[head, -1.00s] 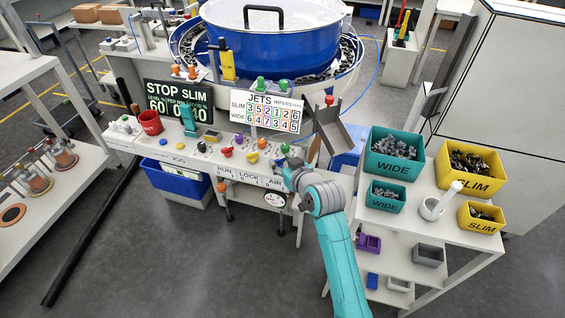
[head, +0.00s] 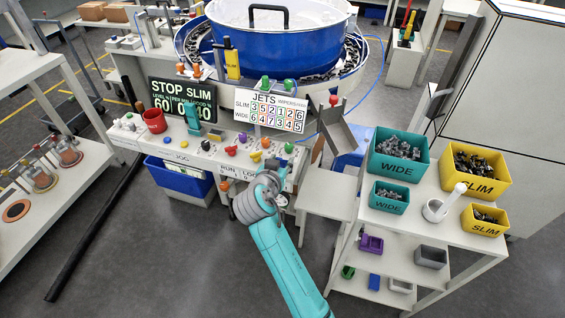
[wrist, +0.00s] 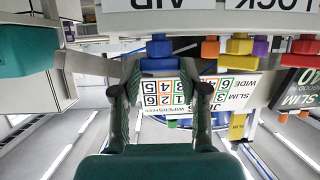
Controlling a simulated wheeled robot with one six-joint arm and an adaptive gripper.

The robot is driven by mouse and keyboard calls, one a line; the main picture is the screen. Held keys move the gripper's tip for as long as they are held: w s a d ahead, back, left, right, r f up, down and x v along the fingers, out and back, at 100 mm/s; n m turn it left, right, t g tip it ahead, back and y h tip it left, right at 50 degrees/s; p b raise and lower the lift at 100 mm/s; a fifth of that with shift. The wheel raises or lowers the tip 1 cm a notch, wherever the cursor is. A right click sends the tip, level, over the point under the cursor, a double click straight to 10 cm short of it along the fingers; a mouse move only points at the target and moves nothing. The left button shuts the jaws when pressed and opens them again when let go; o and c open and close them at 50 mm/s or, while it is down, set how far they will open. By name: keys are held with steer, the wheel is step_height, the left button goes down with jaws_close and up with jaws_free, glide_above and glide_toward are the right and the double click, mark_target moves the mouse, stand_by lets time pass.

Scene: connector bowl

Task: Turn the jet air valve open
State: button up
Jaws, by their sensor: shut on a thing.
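A blue knob (wrist: 160,50), which I take for the jet air valve, sits under the upside-down AIR label (wrist: 163,4) in the wrist view. My gripper (wrist: 160,72) has one dark green finger on each side of the knob's lower part and is shut on it. How far the knob is turned cannot be read. In the head view my arm is at the front of the control panel (head: 215,152), and its wrist hides the gripper, the blue knob and the AIR label.
Orange, yellow, purple and red knobs (wrist: 239,45) stand close beside the blue one. The JETS sign (head: 270,110) stands behind the panel. A grey chute (head: 335,135) and a shelf cart with teal and yellow bins (head: 398,170) are to the right. Clear floor lies in front.

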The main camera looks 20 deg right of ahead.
steer(key=m+g+h, duration=0.2)
steer(key=m, duration=0.1)
steer(key=m+g+h, duration=0.1)
steer(key=shift+w+a+m+g+h, duration=0.3)
steer(key=shift+w+a+g+h, duration=0.1)
steer(key=m+g, duration=0.1)
steer(key=m+g+h, duration=0.1)
steer(key=m+g, duration=0.1)
steer(key=m+g+h, duration=0.1)
steer(key=g, duration=0.1)
steer(key=shift+w+a+f+m, duration=0.1)
steer(key=shift+w+m, duration=0.25)
steer(key=shift+m, duration=0.05)
steer(key=shift+g, duration=0.4)
steer(key=o, duration=1.1)
steer(key=shift+o, duration=0.2)
steer(key=v, duration=1.2)
